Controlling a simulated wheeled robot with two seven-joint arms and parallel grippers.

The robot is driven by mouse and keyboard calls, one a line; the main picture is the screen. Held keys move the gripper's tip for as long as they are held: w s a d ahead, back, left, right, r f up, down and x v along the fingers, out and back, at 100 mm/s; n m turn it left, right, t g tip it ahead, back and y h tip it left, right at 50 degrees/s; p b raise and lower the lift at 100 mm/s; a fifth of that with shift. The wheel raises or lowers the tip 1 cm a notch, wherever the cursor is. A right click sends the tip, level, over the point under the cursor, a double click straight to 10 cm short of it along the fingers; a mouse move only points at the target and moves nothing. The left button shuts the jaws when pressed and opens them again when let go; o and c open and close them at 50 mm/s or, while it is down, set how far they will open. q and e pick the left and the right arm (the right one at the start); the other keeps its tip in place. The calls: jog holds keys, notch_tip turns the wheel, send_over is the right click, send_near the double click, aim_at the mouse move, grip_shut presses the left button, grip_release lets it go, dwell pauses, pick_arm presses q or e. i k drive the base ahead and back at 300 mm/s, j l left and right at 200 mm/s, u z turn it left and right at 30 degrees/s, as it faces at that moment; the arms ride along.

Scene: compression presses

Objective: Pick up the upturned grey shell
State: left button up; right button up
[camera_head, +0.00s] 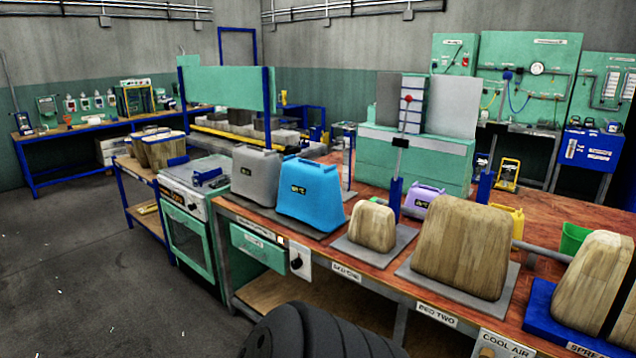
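The grey shell (257,176) stands on the near left part of the wooden workbench, at the left of a blue shell (311,194). It is wider at the bottom than at the top, with its closed narrow end up and a small dark label on its front. The blue shell partly overlaps its right side. Its underside is hidden. Neither of my grippers shows in the head view. A dark ribbed shape at the bottom edge looks like part of my own body.
Wooden form blocks (466,246) stand on grey plates at the right of the shells. A post (396,180) rises behind them. A green oven (194,230) adjoins the bench's left end. Purple (421,200) and yellow (514,222) shells lie further back. The floor (90,270) at left is clear.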

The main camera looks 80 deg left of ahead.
aim_at(256, 171)
jog(key=u, duration=3)
